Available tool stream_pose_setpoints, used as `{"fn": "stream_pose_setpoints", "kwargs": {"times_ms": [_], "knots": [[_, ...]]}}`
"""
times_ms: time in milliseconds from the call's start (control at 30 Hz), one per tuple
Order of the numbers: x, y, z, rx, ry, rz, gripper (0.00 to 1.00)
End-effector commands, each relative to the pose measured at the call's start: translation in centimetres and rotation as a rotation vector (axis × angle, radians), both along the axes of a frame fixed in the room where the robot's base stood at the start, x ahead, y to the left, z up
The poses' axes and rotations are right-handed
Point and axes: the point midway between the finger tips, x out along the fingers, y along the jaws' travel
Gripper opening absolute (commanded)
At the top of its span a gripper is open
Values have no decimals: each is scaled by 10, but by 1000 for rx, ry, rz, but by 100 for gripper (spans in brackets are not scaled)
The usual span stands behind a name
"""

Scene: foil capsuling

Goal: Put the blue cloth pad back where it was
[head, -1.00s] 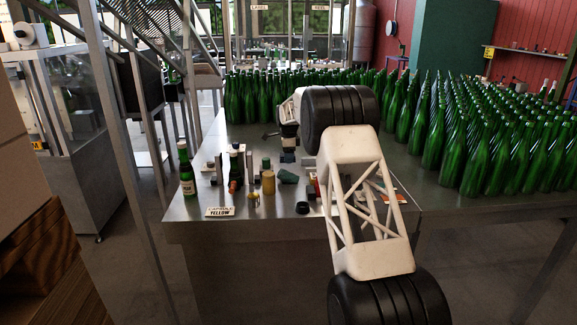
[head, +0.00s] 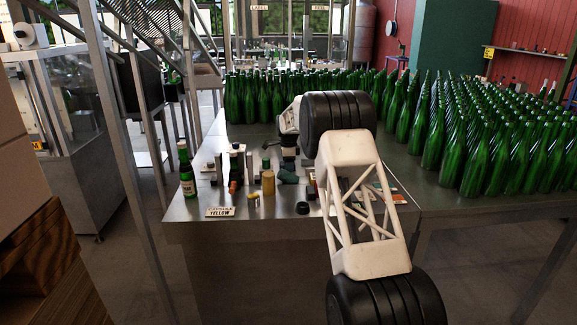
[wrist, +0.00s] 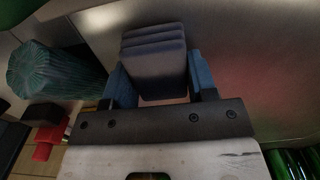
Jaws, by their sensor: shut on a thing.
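The blue cloth pad (wrist: 153,62) shows in the wrist view as a dark blue-grey, layered block. My gripper (wrist: 160,84) is shut on it, with one blue finger against each side.
A card reading YELLOW (head: 220,212) lies near the front edge. Many green bottles (head: 475,145) crowd the right and back. Bare metal surrounds the pad's far side.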

Motion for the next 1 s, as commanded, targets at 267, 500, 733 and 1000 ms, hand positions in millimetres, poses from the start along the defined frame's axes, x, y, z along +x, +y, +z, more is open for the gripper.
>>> {"fn": "stream_pose_setpoints", "kwargs": {"times_ms": [267,500,733,1000], "knots": [[0,0,-2,0,1,0,22],[0,0,-3,0,1,0,78],[0,0,-3,0,1,0,78],[0,0,7,0,0,0,78]]}}
